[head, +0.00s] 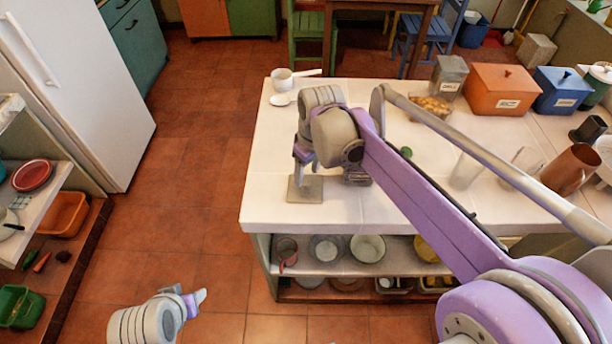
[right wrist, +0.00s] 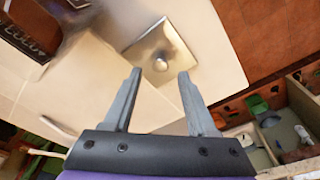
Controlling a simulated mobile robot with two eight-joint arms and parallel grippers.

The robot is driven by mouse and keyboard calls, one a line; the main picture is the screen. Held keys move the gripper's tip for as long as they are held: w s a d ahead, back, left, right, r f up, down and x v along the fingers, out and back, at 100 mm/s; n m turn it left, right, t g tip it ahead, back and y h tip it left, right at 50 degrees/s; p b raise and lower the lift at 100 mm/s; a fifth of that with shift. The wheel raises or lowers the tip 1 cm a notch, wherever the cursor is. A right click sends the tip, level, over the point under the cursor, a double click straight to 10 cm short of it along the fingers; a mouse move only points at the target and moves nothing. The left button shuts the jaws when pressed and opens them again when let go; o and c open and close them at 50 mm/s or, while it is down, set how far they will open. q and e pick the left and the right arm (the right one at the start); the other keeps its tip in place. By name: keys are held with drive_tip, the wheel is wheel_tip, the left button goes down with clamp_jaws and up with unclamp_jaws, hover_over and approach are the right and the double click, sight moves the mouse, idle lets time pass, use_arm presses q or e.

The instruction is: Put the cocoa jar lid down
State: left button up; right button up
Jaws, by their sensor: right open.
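A square grey lid (head: 304,191) with a round knob lies on the white counter near its front left corner. I take it for the cocoa jar lid; it also shows in the right wrist view (right wrist: 176,44), knob up. My right gripper (head: 303,163) is just above the lid. In the right wrist view its two fingers (right wrist: 160,73) are apart with nothing between them, and the knob shows just beyond the tips. My left gripper (head: 192,302) is low over the floor at the front left, and its jaws are too small to read. I cannot tell which container is the cocoa jar.
On the counter (head: 277,157) stand a white pan (head: 283,80), a white spoon (head: 281,100), a grey canister (head: 450,73), an orange box (head: 498,88) and a blue box (head: 561,88). Bowls (head: 367,247) sit on the shelf below. Counter left of the lid is clear.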

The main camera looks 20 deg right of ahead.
sight(311, 192)
wheel_tip(311, 192, up, 8)
drive_tip(key=s, duration=0.1)
drive_tip(key=s+d+f+m+t, duration=0.2)
drive_tip(key=s+f, duration=0.4)
drive_tip(key=s, duration=0.3)
drive_tip(key=s+d+f+m+t+p, duration=0.1)
drive_tip(key=s+d+f+m, duration=0.1)
drive_tip(key=s+f, duration=0.4)
drive_tip(key=shift+s+d+f+m+t+h, duration=0.3)
drive_tip(key=shift+s+m, duration=0.6)
drive_tip(key=shift+s, duration=1.15)
drive_tip(key=shift+a+f, duration=0.1)
drive_tip(key=shift+f, duration=0.15)
